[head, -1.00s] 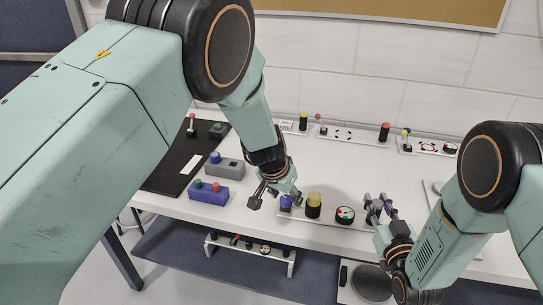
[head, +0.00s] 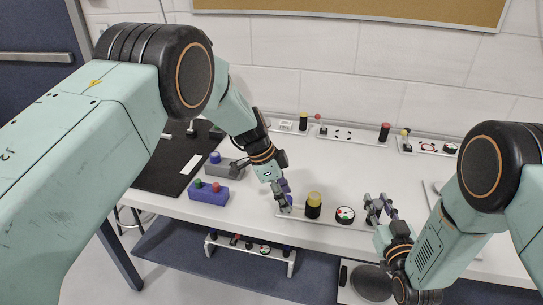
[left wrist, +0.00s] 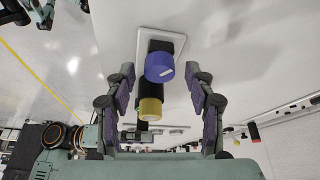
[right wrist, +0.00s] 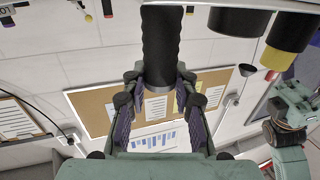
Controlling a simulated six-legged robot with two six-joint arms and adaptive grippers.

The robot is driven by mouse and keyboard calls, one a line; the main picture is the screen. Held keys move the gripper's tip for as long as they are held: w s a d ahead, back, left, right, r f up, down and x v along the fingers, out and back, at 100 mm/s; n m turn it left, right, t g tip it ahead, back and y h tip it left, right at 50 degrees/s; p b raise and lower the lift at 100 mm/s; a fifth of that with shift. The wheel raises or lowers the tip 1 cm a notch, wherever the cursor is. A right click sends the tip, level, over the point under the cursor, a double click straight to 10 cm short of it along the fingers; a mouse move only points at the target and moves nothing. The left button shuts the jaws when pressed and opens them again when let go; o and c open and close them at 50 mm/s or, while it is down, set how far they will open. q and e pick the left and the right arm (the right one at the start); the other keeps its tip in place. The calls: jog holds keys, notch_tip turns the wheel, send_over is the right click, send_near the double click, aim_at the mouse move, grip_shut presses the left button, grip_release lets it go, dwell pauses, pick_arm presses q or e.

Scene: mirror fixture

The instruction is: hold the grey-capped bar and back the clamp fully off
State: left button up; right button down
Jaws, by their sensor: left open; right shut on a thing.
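My left gripper (head: 284,195) is open above the near white rail (head: 325,219). In the left wrist view its fingers stand either side of a blue-capped knob (left wrist: 160,67) on a black block, apart from it. A black post with a yellow cap (head: 313,203) stands just right of it. My right gripper (head: 380,208) is at the rail's right end, shut on a dark ribbed bar (right wrist: 160,45). I cannot tell which part is the clamp.
A round dial with coloured marks (head: 345,215) sits between the grippers. A blue box with buttons (head: 209,193), a grey box (head: 225,169) and a black mat (head: 172,170) lie left. Another rail with posts (head: 350,134) runs along the wall. The table's middle is clear.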

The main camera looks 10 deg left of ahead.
pick_arm(q)
jog(key=shift+m+g, duration=0.4)
jog(key=shift+m, duration=0.6)
notch_tip(320, 180, up, 13)
jog(key=s+a+n+t, duration=0.1)
jog(key=s+a+n, duration=0.1)
jog(key=n, duration=2.5)
jog(key=shift+a+n, duration=0.4)
jog(key=shift+a, duration=0.05)
